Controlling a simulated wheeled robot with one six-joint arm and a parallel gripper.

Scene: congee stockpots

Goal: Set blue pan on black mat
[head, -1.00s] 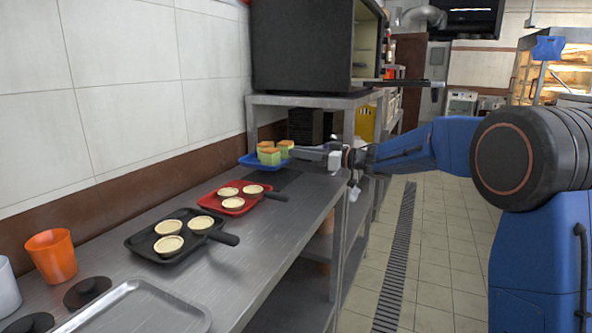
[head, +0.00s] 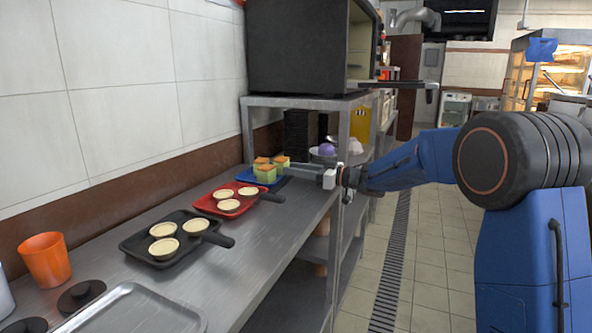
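The blue pan (head: 245,176) is at the far end of the steel counter, carrying several green-and-orange cake pieces (head: 263,171). It looks level and low, at the counter surface or just above it; I cannot tell whether it touches. My gripper (head: 293,169) reaches in from the right and is shut on the blue pan at its handle side; the handle is hidden between the fingers. The black mat is almost wholly hidden by the pan and gripper, so its edges cannot be made out.
Nearer on the counter (head: 262,243) are a red pan (head: 240,211) and a black pan (head: 150,262), both with pale tarts. An orange cup (head: 47,262) and a metal tray (head: 150,315) are nearest. A shelf with a dark oven (head: 300,50) stands behind.

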